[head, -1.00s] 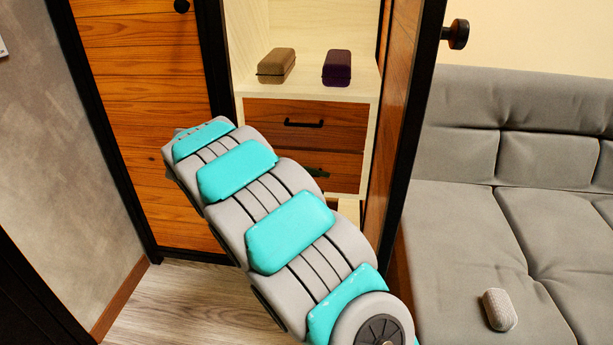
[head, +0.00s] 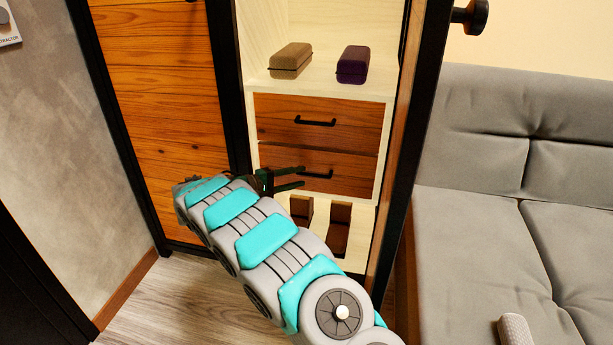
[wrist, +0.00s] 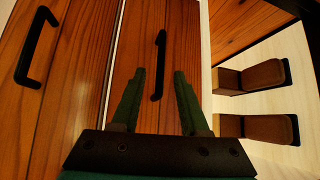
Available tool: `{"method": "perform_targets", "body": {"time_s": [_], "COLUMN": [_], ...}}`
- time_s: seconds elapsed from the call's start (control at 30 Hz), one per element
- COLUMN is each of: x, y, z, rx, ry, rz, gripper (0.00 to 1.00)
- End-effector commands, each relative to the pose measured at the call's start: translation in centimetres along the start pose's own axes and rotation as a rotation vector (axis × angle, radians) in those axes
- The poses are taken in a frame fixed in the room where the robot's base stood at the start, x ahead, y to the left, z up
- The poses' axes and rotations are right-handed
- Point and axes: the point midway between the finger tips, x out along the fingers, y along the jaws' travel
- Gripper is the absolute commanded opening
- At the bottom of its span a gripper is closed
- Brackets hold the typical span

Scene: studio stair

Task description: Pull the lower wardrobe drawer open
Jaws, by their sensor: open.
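The lower wardrobe drawer (head: 350,168) has a wood-grain front and looks closed, below a matching upper drawer (head: 350,112). Its black bar handle (head: 322,174) is partly covered by my gripper (head: 302,177) in the head view. In the wrist view, which is turned sideways, the lower drawer handle (wrist: 158,62) shows between and ahead of the fingertips. My gripper (wrist: 159,74) is open with nothing held. Whether the fingers touch the handle cannot be told. The upper drawer handle (wrist: 37,47) is off to the left there.
A brown case (head: 290,60) and a purple case (head: 353,66) lie on the shelf above. Brown items (head: 340,228) stand in the compartment below. An open door (head: 408,130) edges the wardrobe's right side, beside a grey sofa (head: 470,215). A wooden panel (head: 160,110) is left.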

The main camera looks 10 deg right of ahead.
Motion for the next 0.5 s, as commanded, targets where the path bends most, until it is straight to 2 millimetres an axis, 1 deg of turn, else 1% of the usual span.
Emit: {"method": "perform_targets", "body": {"time_s": [0.03,0.1,0.2,0.3,0.5], "x": [0.8,1.8,2.7,3.2,3.4], "y": [0.0,-0.1,-0.1,-0.1,-0.1], "z": [0.0,0.0,0.0,0.0,0.0], "rx": [-0.001,-0.001,-0.002,-0.002,-0.002], "ry": [-0.001,0.0,0.0,0.001,0.001], "rz": [-0.001,-0.002,-0.002,-0.001,0.0], "gripper": [0.44,0.44,0.44,0.44,0.44]}}
